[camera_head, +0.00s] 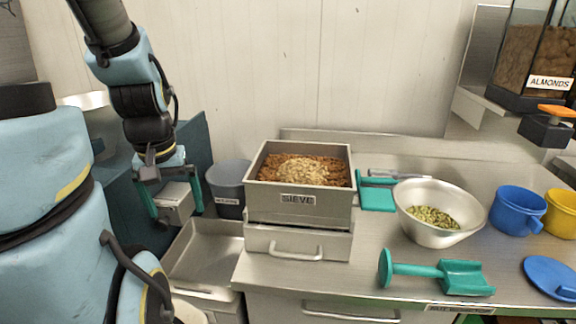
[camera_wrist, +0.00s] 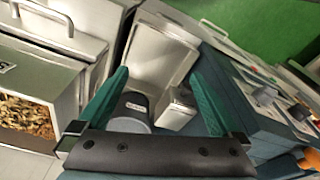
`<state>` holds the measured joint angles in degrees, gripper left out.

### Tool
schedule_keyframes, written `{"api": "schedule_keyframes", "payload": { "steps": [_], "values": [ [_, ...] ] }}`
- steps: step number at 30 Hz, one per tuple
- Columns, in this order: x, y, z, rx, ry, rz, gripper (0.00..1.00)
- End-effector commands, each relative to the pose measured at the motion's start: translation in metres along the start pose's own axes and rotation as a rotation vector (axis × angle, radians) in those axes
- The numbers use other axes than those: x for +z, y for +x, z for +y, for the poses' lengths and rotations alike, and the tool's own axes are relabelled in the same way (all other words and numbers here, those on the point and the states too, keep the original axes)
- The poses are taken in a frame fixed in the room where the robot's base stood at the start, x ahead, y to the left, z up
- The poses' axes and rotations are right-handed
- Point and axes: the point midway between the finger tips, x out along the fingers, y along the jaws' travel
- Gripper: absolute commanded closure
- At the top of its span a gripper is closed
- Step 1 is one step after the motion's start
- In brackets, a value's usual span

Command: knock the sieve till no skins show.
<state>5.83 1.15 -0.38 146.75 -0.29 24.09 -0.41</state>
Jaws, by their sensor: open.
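The sieve (camera_head: 296,200) is a square metal box labelled SIEVE, resting on a metal drawer unit with a handle (camera_head: 284,248). Brown skins (camera_head: 335,172) cover its inside, with a paler heap of nut pieces (camera_head: 300,171) in the middle. In the wrist view, the sieve (camera_wrist: 50,85) is cut off at the left edge, with its brown contents (camera_wrist: 28,115) showing. My gripper (camera_head: 176,214) is open, its two green fingers hanging to the left of the sieve and apart from it. A small metal box (camera_wrist: 177,108) shows between the fingers; I cannot tell whether they touch it.
A grey bin (camera_head: 228,180) stands behind an empty metal tray (camera_head: 205,255). On the counter are a steel bowl (camera_head: 412,205) of green nuts, a green scoop (camera_head: 463,278), a green-handled tool (camera_head: 376,198), blue (camera_head: 516,213) and yellow (camera_head: 561,213) jugs, and a blue lid (camera_head: 552,278).

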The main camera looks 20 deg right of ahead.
Motion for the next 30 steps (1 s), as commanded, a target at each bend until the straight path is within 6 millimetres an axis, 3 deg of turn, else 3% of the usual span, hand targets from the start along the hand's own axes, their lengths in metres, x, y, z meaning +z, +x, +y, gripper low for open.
{"api": "schedule_keyframes", "payload": {
  "steps": [6,30],
  "values": [
    [-0.0002,0.0000,0.0002,0.000,0.002,0.000,0.00],
    [-0.0004,0.0000,0.0003,0.000,0.003,-0.001,0.90]
  ]
}}
